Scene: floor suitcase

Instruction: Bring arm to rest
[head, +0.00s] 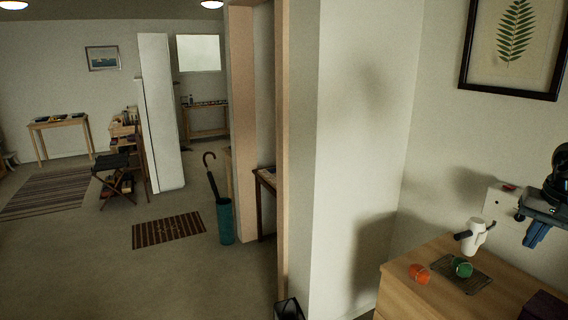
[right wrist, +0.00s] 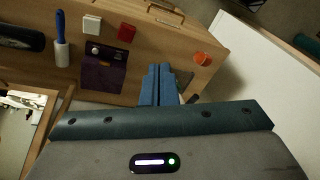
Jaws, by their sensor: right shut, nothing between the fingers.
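My right gripper (head: 535,234) shows at the right edge of the head view, its blue fingers pressed together and empty. It hangs above the right part of a wooden cabinet top (head: 401,288). In the right wrist view the shut blue fingers (right wrist: 158,84) point over the same wooden top. They seem to hold nothing. My left gripper is in neither view.
On the cabinet stand a white jug (head: 474,238), an orange cup (head: 419,274) and a green one (head: 461,267). The right wrist view shows a purple box (right wrist: 103,65) and a lint roller (right wrist: 61,42).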

